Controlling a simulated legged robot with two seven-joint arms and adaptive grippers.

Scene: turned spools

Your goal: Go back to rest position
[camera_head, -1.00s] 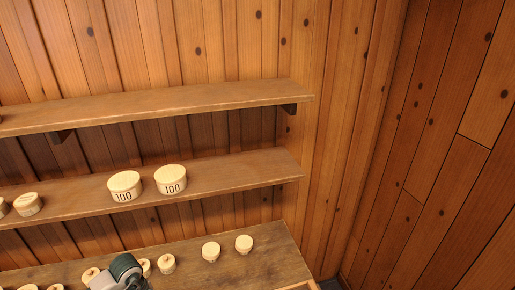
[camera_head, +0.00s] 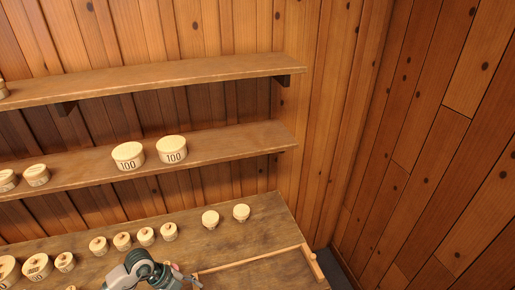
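Part of one of my arms shows at the bottom left of the head view, with grey and dark green links. It comes in from the bottom left, so I take it as my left arm. Its end, with what looks like my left gripper (camera_head: 188,281), is cut close to the frame's lower edge, over the wooden bench top (camera_head: 255,228). The fingers are too small and partly hidden to tell open from shut. I see nothing held there. My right gripper is not in view.
Two large spools marked 100 (camera_head: 128,156) (camera_head: 172,149) stand on the middle shelf (camera_head: 230,142), smaller ones (camera_head: 36,175) at its left. Several small spools (camera_head: 145,236) line the bench. A wooden rail (camera_head: 250,258) lies right of my arm. The upper shelf (camera_head: 180,75) is mostly bare.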

